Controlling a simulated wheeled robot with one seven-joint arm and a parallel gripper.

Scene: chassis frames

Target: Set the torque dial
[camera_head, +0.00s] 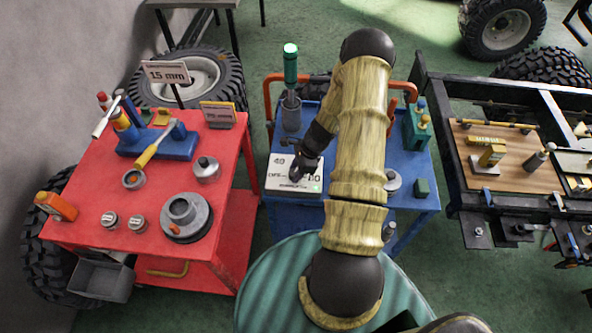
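The torque dial (280,183) is a white panel with dark numbers and markings, lying near the front left of the blue cart (407,196). A "40" shows at its upper left and part of another number at its right. A small green mark sits near its lower right. My gripper (299,175) is dark and points down over the middle of the panel. It hides the centre of the dial, so any knob or pointer there cannot be made out. I cannot tell whether the fingers touch the dial or are apart from it.
A green-topped lamp post (290,65) stands behind the dial. A red cart (85,190) with tools and signs stands left. A dark chassis frame (480,195) stands right.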

